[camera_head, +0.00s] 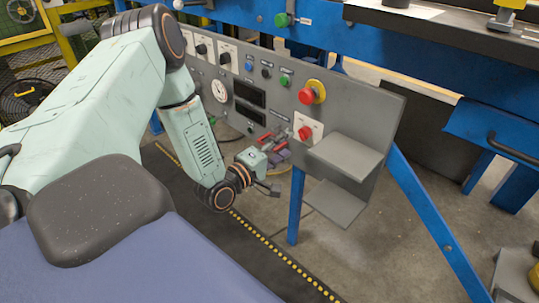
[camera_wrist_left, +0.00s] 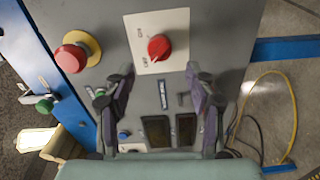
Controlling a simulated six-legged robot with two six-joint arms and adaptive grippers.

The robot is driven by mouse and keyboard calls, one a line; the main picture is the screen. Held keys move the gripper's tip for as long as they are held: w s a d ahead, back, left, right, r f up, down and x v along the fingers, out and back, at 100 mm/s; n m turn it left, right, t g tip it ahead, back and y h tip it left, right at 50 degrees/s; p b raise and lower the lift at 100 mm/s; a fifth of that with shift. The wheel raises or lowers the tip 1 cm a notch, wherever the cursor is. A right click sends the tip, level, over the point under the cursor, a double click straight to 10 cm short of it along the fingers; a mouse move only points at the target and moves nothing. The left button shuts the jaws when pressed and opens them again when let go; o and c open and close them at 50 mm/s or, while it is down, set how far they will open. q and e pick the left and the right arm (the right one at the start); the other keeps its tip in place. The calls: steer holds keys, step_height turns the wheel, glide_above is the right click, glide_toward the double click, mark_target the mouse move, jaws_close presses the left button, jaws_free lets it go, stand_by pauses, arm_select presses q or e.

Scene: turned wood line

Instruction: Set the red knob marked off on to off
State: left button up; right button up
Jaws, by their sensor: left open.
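The red knob (camera_head: 305,133) sits on a white plate (camera_head: 318,127) at the lower right of the grey control panel (camera_head: 366,113). In the left wrist view the knob (camera_wrist_left: 159,47) is near the top middle, with small dark marks on its plate that I cannot read surely. Its narrow end seems to point down and slightly left there. My left gripper (camera_head: 279,147) is in front of the panel, just left of the knob in the head view. In the wrist view its two fingers (camera_wrist_left: 160,72) are spread, with nothing between them; the knob shows beyond their tips, apart from them. My right gripper is not in view.
A red mushroom button (camera_head: 307,96) on a yellow ring is above the knob. A grey shelf (camera_head: 345,156) juts out below right of it. Blue frame legs (camera_head: 430,215) stand by the panel. Cables (camera_wrist_left: 290,110) lie on the floor.

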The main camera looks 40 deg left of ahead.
arm_select(q)
steer(key=s, duration=0.6)
steer(key=shift+a, duration=0.2)
stand_by(0.4)
steer(key=s+d+f+m+g+p, duration=0.3)
steer(key=s+d+f+m+g, duration=0.65)
steer(key=f, duration=0.25)
steer(key=s+d+r+m+g+p, duration=0.1)
steer(key=s+m+g+p, duration=0.1)
steer(key=s, duration=0.4)
steer(key=s+d+r+m+g+p, duration=0.1)
steer(key=s+d+m+g+p, duration=0.1)
steer(key=s, duration=0.4)
steer(key=s+d+r+m+g+y+p, duration=0.1)
steer(key=s+d+m+g+p, duration=0.1)
steer(key=s, duration=0.4)
steer(key=shift+s+r+g+p, duration=0.35)
steer(key=shift+g+p, duration=0.25)
steer(key=shift+g, duration=0.65)
